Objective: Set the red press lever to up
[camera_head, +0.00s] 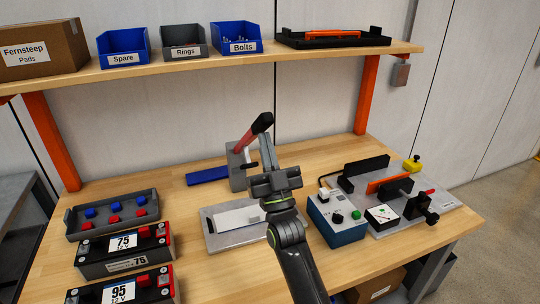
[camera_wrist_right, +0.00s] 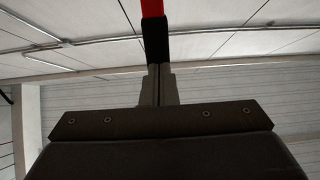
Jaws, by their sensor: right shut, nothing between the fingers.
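The red press lever (camera_head: 247,139) rises at a slant from the grey press (camera_head: 236,168) near the back middle of the table, its black grip at the upper right end. My right gripper (camera_head: 265,142) is shut and empty, its fingers pointing up just right of the lever and close below the grip. In the right wrist view the shut fingertips (camera_wrist_right: 157,72) meet the black grip (camera_wrist_right: 155,40) in the picture, with the red of the lever (camera_wrist_right: 152,8) above it. Whether they touch I cannot tell. My left gripper is out of view.
A grey plate with a white block (camera_head: 240,218) lies in front of the press, partly behind my right arm. A blue control box (camera_head: 336,226) and a fixture plate (camera_head: 445,210) stand right. Battery modules (camera_head: 125,250) and a tray (camera_head: 72,224) stand left. A shelf (camera_head: 180,65) spans the back.

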